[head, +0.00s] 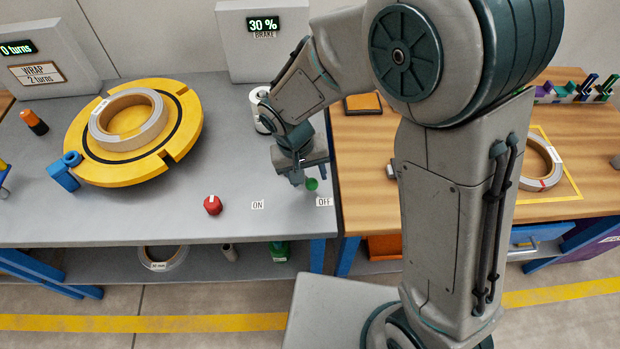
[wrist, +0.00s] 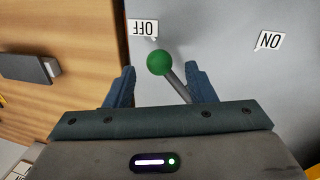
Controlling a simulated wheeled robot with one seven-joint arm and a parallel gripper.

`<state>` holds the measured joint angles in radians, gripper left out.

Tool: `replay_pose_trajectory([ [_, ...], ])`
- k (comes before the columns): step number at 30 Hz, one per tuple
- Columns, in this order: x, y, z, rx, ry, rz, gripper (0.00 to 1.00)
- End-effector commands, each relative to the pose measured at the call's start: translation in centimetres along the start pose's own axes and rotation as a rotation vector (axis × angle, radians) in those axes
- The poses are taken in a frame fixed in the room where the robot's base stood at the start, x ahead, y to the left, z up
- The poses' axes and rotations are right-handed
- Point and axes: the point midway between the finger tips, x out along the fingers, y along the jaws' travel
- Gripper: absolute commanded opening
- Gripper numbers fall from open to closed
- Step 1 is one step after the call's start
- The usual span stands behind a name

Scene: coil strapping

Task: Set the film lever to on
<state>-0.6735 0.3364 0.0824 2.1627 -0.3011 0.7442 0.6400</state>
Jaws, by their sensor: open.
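The film lever is a grey rod with a green ball knob (head: 312,184), on the grey bench at the side of the OFF label (head: 324,202). The ON label (head: 258,205) lies to its left in the head view. In the wrist view the knob (wrist: 160,62) shows just below the OFF label (wrist: 143,28), with the ON label (wrist: 269,40) farther right. My gripper (wrist: 165,82) is open, one finger on each side of the lever, and does not visibly grip it. The lever's base is hidden behind my gripper's body.
A red knob (head: 213,205) stands on the bench left of the ON label. A yellow turntable (head: 185,125) with a coil (head: 100,137) is farther left. A white roll (head: 257,105) stands behind my gripper. A wooden table (head: 365,200) adjoins at right.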

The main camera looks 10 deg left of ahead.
Motion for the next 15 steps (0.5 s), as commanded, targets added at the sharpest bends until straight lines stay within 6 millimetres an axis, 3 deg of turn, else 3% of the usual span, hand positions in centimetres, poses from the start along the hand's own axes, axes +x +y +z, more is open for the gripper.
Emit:
replay_pose_trajectory([
  [6, 2.2, 0.0, 0.0, -0.001, -0.001, 0.001, 0.5],
  [15, 2.5, 0.0, 0.0, 0.0, 0.0, 0.0, 0.5],
])
